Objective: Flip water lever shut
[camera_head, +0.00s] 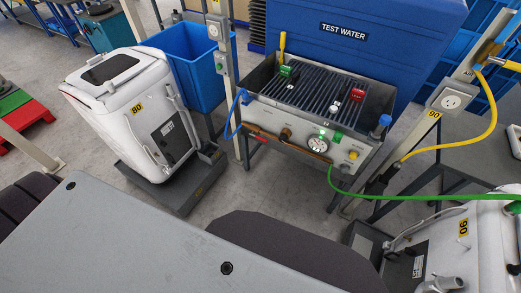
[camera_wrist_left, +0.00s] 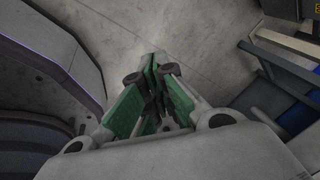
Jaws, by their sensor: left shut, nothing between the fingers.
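The water test station (camera_head: 312,95) stands in the middle of the head view, a grated basin with a front panel. The panel carries a round gauge (camera_head: 317,144), a copper-coloured pipe and small fittings. A small red handle (camera_head: 258,137) is at the panel's left, and a blue fitting (camera_head: 385,120) is at its right corner. I cannot tell which part is the water lever or its position. My left gripper (camera_wrist_left: 154,80), with green-sided fingers, is shut and empty above the bare floor in the left wrist view. Neither gripper shows in the head view.
A white tank (camera_head: 125,90) and a blue bin (camera_head: 195,65) stand left of the station. Posts with sockets (camera_head: 453,99) flank it. Yellow and green hoses run at the right, above another white tank (camera_head: 480,235). A blue TEST WATER panel (camera_head: 365,40) stands behind.

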